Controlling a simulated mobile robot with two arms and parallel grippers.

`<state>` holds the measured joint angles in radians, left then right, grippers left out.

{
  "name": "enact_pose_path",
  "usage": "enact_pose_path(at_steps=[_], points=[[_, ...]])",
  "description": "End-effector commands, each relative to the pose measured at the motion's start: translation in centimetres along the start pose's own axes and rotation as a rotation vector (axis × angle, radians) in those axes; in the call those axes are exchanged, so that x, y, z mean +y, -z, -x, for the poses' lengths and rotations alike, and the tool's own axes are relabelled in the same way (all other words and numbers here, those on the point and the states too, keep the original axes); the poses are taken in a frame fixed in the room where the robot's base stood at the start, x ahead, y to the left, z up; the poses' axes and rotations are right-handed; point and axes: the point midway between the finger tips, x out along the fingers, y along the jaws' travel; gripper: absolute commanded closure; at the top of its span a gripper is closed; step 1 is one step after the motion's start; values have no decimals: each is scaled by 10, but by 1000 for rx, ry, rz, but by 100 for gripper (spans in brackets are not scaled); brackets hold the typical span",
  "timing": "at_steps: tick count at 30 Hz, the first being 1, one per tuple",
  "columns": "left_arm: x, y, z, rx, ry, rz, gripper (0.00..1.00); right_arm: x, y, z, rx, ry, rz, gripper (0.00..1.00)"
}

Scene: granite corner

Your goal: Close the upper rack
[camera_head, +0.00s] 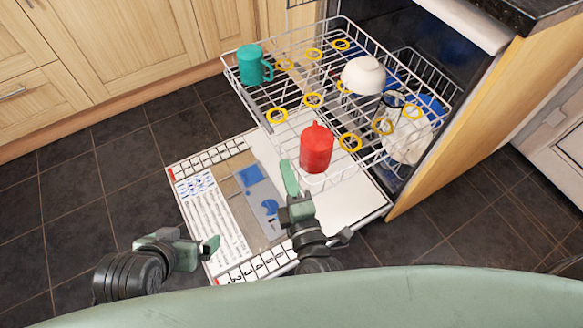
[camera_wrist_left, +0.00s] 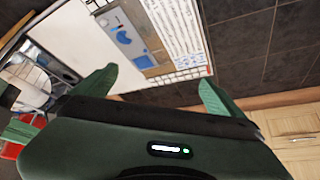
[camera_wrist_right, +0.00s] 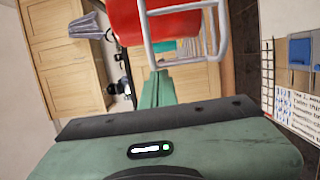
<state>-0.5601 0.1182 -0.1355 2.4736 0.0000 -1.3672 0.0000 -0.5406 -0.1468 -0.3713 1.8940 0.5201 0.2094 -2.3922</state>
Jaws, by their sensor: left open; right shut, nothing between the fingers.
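The upper rack (camera_head: 268,101) is a white wire rack pulled far out of the dishwasher, above its open door (camera_head: 345,205). It holds a teal mug (camera_head: 250,66), a red cup (camera_head: 316,149) and a white bowl (camera_head: 363,77). My right gripper (camera_head: 290,180) is shut and empty by the rack's near edge, below the red cup. In the right wrist view its fingers (camera_wrist_right: 158,82) are close to a white rack wire (camera_wrist_right: 184,8); contact cannot be told. My left gripper (camera_head: 184,240) is open and empty, left of the door and apart from the rack.
The lower rack (camera_head: 425,75) shows inside the dishwasher with dishes, partly hidden. Wooden cabinets (camera_head: 110,50) stand behind on the left. A wooden side panel (camera_head: 480,125) bounds the dishwasher on the right. Dark tiled floor (camera_head: 90,190) is clear on the left.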

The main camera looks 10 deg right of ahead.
Motion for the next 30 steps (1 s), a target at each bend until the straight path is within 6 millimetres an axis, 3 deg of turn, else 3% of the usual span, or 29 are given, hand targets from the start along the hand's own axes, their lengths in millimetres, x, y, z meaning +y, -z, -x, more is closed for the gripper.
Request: enact_pose_path(at_steps=[14,17,22,30], points=[[0,0,1,-6,0,0,0,1,-2,-1,0,0,0,100],[-2,-16,5,-74,4,3,0,2,-7,-2,0,-1,3,100],[-6,-50,20,-231,11,8,0,4,-25,-6,1,-2,5,100],[-6,-39,36,-229,11,8,0,5,-72,-18,2,-2,7,100]])
